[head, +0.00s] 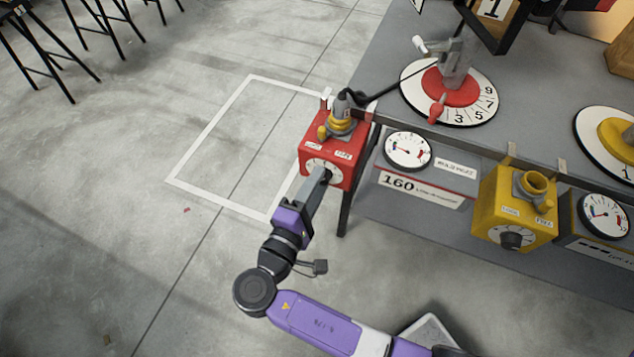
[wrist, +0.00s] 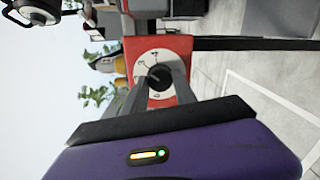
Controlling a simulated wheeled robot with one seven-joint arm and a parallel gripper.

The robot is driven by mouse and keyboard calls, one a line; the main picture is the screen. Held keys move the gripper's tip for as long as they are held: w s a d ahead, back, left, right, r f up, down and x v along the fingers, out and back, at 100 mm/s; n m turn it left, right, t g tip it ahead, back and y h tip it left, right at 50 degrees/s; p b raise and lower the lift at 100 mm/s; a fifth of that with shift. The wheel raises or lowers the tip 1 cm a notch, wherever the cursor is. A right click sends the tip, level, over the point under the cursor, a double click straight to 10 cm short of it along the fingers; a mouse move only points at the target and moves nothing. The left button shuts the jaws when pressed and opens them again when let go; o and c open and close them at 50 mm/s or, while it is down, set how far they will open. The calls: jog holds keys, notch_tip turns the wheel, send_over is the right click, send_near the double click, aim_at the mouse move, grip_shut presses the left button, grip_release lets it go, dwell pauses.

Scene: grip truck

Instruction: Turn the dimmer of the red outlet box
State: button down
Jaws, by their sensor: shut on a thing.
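The red outlet box (head: 345,147) hangs at the left end of the bench edge in the head view, with a yellow and grey plug and a cable on its top. It also shows in the wrist view (wrist: 181,58). Its front carries a white dial plate with a dark round dimmer knob (wrist: 158,78). My gripper (head: 322,174) reaches the box's front from below, its fingers on either side of the knob and shut on it. The fingers hide part of the knob and dial in the head view.
A yellow outlet box (head: 516,208) with its own knob hangs farther right. A gauge (head: 408,150) and a 160 panel sit between the boxes. A numbered disc (head: 478,108) lies on the bench.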

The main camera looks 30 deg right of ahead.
jog(key=c, duration=1)
grip_release()
jog(key=shift+s+a, duration=0.1)
jog(key=v, duration=0.7)
jog(key=shift+s+a, duration=0.2)
jog(key=shift+a, duration=0.05)
